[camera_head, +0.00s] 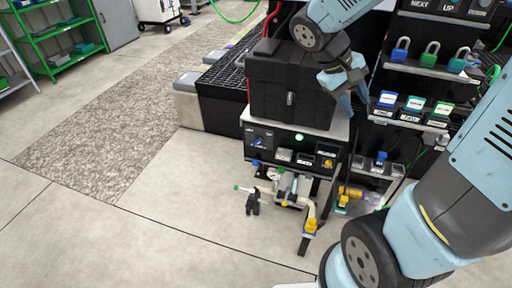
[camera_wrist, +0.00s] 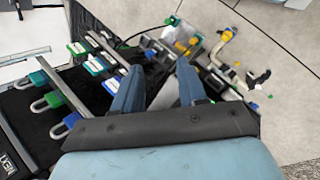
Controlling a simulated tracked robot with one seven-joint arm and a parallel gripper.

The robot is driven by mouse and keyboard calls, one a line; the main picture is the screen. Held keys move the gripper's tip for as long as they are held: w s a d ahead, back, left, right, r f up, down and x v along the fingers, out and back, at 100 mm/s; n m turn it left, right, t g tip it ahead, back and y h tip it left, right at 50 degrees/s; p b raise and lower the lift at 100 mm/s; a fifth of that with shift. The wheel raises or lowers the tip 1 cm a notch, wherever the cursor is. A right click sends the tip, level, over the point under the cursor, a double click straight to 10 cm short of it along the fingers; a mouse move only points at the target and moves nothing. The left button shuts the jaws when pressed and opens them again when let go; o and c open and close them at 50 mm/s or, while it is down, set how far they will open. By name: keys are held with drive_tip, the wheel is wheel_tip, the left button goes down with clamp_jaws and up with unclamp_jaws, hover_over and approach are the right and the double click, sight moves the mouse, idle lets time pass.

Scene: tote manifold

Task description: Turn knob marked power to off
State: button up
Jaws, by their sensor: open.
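A dark control panel (camera_head: 294,149) sits on the front of the cart below a black toolbox, with a lit green light (camera_head: 299,137) near its middle. At its left end is a darker plate with what looks like a knob (camera_head: 260,139); its marking and pointer are too small to read, so I cannot tell whether it is the power knob. My gripper (camera_head: 354,100) hangs at the right of the toolbox, above and right of the panel, apart from it. In the wrist view my gripper (camera_wrist: 158,68) has its blue fingers spread with nothing between them.
The black toolbox (camera_head: 291,85) stands directly left of my gripper. Padlocks (camera_head: 430,53) and labelled blocks (camera_head: 412,104) line shelves at the right. Pipes with valves (camera_head: 293,188) jut out below the panel. The floor in front and left is clear.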

drive_tip(key=w+a+f+n+t+h, duration=0.8)
drive_tip(key=w+a+f+n, duration=0.3)
drive_tip(key=w+f, duration=0.5)
drive_tip(key=n+t+y, duration=0.9)
approach(257, 144)
drive_tip(key=x, duration=0.8)
drive_tip(key=shift+w+f, duration=0.15)
drive_tip(key=shift+w, duration=0.1)
drive_tip(key=shift+c, duration=0.3)
clamp_jaws()
